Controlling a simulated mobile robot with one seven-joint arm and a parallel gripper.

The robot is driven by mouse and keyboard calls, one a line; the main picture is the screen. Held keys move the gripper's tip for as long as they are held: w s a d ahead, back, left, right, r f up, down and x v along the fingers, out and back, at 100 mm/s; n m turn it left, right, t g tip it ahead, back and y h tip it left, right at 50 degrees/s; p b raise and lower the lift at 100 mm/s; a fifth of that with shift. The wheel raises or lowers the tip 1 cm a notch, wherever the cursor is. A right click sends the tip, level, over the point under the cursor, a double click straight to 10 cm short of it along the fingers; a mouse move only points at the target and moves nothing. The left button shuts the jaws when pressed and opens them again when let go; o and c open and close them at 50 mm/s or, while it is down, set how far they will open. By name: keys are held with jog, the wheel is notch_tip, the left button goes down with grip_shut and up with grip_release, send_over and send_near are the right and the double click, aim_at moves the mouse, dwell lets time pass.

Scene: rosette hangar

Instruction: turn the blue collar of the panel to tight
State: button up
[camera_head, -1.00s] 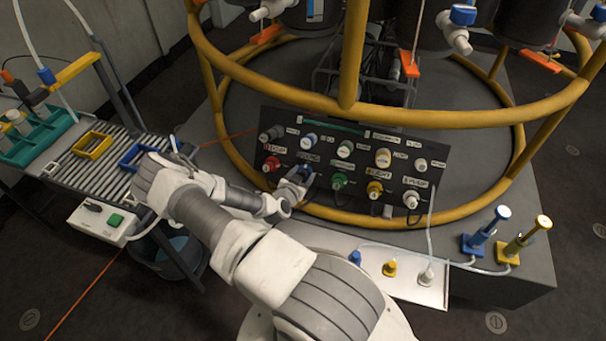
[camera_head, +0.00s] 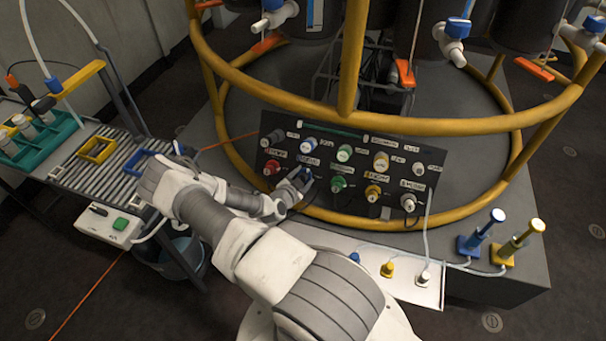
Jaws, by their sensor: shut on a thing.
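The black panel (camera_head: 330,205) stands tilted inside the yellow ring frame, with two rows of coloured collars and white labels. My gripper (camera_head: 302,182) is at the lower row, between the red collar (camera_head: 272,168) and the green collar (camera_head: 338,184). It is shut on the blue collar (camera_head: 308,178), of which only a small part shows beside the fingers. The fingers and wrist hide most of that collar, so its turn position cannot be told. Another blue-ringed collar (camera_head: 308,145) sits in the upper row, clear of my gripper.
The yellow ring rail (camera_head: 420,121) passes above and around the panel. A slatted side table (camera_head: 110,165) with a green rack (camera_head: 40,142) stands at left. Blue (camera_head: 482,232) and yellow (camera_head: 519,242) plungers stand at right. A white plate (camera_head: 405,287) with plugs lies in front.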

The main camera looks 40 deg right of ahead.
jog(key=m+p, duration=0.1)
jog(key=m, duration=0.2)
jog(key=m+g+p, duration=0.1)
jog(key=m+p, duration=0.1)
jog(key=m, duration=0.1)
jog(key=shift+r+m+y+p, duration=0.15)
jog(key=shift+m+y+p, duration=0.15)
jog(key=shift+m, duration=0.1)
jog(key=m+p, duration=0.2)
jog(key=m, duration=0.2)
jog(key=shift+g, duration=0.3)
jog(key=shift+w+m+y+p, duration=0.1)
jog(key=shift+m+y+p, duration=0.3)
jog(key=shift+m+p, duration=0.7)
jog(key=shift+m, duration=0.4)
jog(key=o, duration=1.4)
jog(key=shift+c, duration=0.2)
jog(key=p+v, duration=0.3)
jog(key=v, duration=1.4)
jog(key=shift+a+r, duration=0.15)
